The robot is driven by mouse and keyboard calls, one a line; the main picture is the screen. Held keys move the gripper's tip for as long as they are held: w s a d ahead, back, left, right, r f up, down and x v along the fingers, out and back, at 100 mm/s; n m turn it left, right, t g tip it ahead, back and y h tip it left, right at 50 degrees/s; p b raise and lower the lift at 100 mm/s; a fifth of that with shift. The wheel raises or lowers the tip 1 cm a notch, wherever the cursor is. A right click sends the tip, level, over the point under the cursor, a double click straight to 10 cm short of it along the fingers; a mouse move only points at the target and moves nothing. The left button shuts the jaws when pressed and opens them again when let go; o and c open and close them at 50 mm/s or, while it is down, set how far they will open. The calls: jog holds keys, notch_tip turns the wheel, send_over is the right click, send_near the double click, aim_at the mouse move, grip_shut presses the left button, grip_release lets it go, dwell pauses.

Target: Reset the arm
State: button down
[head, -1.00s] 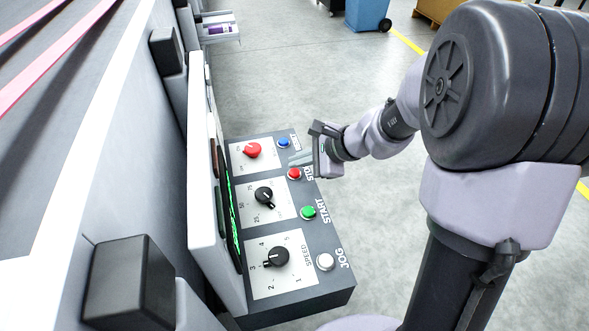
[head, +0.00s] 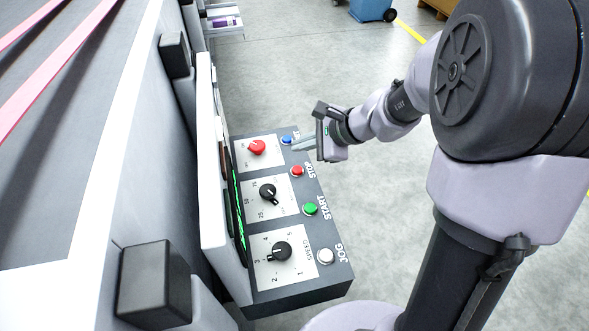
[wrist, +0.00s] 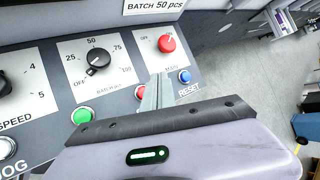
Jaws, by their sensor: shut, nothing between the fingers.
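My gripper (head: 300,147) is at the far end of the control panel (head: 315,276), above its right edge in the head view. In the wrist view the fingers of my gripper (wrist: 158,92) are together, with nothing between them. They point at the panel between the red knob (wrist: 167,44) and the red STOP button, which they partly hide. The blue RESET button (wrist: 184,76) is just right of the fingertips. I cannot tell whether the fingers touch the panel.
The panel also carries a green START button (head: 310,208), a white JOG button (head: 325,256) and black dials (head: 281,251). The machine's side (head: 90,230) stands to the left. Open floor (head: 330,60) lies behind, with a blue bin (head: 370,8) at the back.

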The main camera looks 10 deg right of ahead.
jog(key=s+a+r+n+g+h+b, duration=0.1)
jog(key=s+a+r+n+b, duration=0.15)
jog(key=s+a+n, duration=0.4)
jog(key=s+a+r+n+g+h+b, duration=0.1)
jog(key=s+r+n, duration=0.2)
jog(key=s, duration=0.6)
jog(key=s+d+f+n+t+h+b, duration=0.1)
jog(key=s+d+n+h, duration=0.1)
jog(key=s, duration=0.7)
jog(key=d+n, duration=0.1)
jog(key=n, duration=0.1)
jog(key=shift+n, duration=0.35)
